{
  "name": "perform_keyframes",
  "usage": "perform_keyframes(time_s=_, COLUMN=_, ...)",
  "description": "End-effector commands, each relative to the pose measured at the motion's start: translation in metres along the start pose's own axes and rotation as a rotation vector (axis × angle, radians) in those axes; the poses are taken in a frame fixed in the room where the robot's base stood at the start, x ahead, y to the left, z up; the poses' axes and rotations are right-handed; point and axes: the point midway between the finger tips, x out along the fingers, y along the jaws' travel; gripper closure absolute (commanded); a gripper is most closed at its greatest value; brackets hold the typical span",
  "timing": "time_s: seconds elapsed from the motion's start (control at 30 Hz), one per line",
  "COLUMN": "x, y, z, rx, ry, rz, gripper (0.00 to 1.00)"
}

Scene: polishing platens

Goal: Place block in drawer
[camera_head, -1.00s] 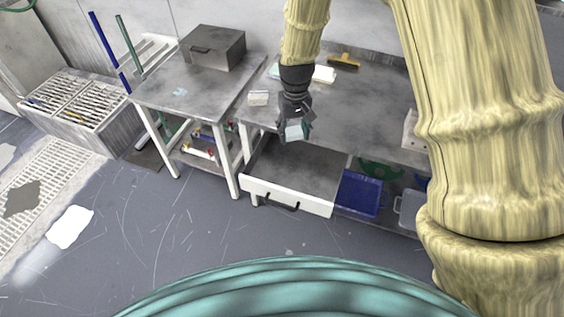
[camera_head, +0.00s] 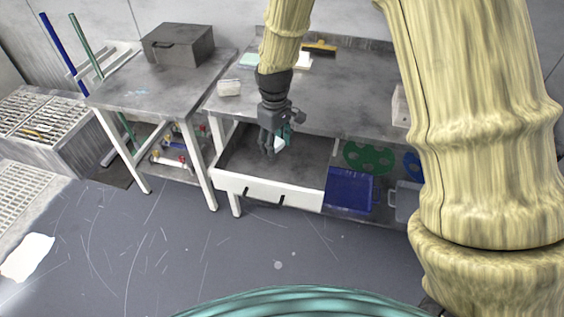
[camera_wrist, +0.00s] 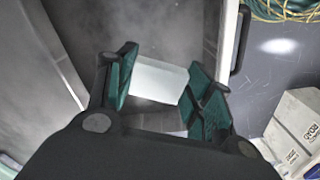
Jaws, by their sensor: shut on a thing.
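A pale whitish block (camera_wrist: 158,80) is held between the teal-padded fingers of my gripper (camera_wrist: 165,90) in the wrist view. In the head view my gripper (camera_head: 275,145) points down over the open drawer (camera_head: 268,192), with the block (camera_head: 280,144) partly hidden by the fingers. The drawer is pulled out below the workbench (camera_head: 340,97) and has a white front and a grey inside. In the wrist view the drawer's floor lies under the block, and its white wall (camera_wrist: 229,45) is to the right. The gap between block and drawer floor is hard to tell.
A blue bin (camera_head: 349,190) stands just right of the drawer. A white block-like item (camera_head: 229,88) and a yellow-handled tool (camera_head: 320,48) lie on the bench. A smaller table (camera_head: 150,92) with a dark box (camera_head: 178,45) is at left. The floor in front is clear.

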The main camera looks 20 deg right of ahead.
Motion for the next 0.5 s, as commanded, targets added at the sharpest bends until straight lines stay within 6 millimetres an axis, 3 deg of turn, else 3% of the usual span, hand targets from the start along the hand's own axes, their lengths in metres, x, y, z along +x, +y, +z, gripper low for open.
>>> perform_keyframes(time_s=0.27, x=0.018, y=0.001, z=0.001, rx=-0.047, ry=-0.001, rz=-0.001, gripper=0.75)
perform_keyframes(time_s=0.5, x=0.054, y=0.001, z=0.002, rx=-0.049, ry=-0.003, rz=-0.001, gripper=0.75)
